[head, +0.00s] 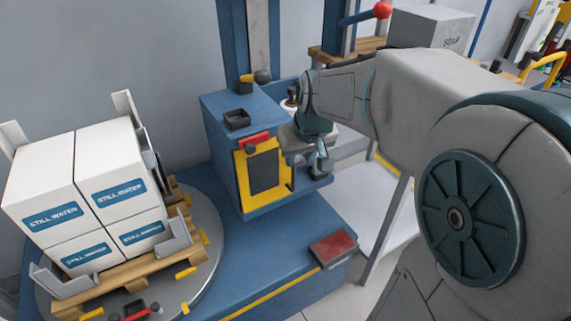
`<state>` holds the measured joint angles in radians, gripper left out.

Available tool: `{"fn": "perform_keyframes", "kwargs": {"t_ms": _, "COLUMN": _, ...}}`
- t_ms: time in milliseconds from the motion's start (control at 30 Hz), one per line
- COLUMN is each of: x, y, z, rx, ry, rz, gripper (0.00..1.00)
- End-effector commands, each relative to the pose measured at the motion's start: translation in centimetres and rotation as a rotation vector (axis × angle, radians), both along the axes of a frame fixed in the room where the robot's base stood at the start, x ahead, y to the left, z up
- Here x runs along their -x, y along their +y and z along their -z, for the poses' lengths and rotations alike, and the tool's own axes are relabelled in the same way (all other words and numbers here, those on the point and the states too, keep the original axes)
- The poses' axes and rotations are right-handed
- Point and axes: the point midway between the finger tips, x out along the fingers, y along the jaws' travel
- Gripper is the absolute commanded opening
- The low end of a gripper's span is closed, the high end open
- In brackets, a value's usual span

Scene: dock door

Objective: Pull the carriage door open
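The carriage (222,150) is a blue box on the blue mast (232,45). Its door (263,172) has a yellow frame around a dark panel and faces the front. The door looks closed or nearly so. A red latch-like part (254,139) with a dark knob sits at the door's top edge. My gripper (308,165) points down beside the door's right edge, close to it. My wrist and the viewing angle hide most of the fingers, so I cannot tell whether they are open or touch the door. Any handle on that side is not clearly visible.
A round turntable (212,245) at the left bears a pallet (120,272) of white Still Water boxes (105,170). A red pedal-like block (333,247) lies on the blue base (265,270). A pale table (350,205) stands right of the carriage. A grey Soap box (430,32) stands behind.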

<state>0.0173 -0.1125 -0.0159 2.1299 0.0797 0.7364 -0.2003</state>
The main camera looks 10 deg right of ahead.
Motion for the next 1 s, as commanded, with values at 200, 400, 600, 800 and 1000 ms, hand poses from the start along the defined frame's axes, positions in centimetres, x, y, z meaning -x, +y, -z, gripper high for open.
{"fn": "perform_keyframes", "kwargs": {"t_ms": 200, "x": -1.8, "y": 0.2, "z": 5.1, "rx": 0.000, "ry": 0.004, "rz": -0.001, "gripper": 0.33}}
{"fn": "perform_keyframes", "kwargs": {"t_ms": 400, "x": -3.1, "y": 0.4, "z": 8.1, "rx": 0.001, "ry": 0.003, "rz": -0.001, "gripper": 0.33}}
{"fn": "perform_keyframes", "kwargs": {"t_ms": 600, "x": -3.8, "y": 0.5, "z": 9.4, "rx": 0.000, "ry": 0.001, "rz": -0.001, "gripper": 0.33}}
{"fn": "perform_keyframes", "kwargs": {"t_ms": 800, "x": -3.9, "y": 0.5, "z": 9.5, "rx": 0.000, "ry": 0.000, "rz": 0.000, "gripper": 0.33}}
{"fn": "perform_keyframes", "kwargs": {"t_ms": 1000, "x": -3.9, "y": 0.5, "z": 9.5, "rx": 0.000, "ry": 0.000, "rz": 0.000, "gripper": 0.10}}
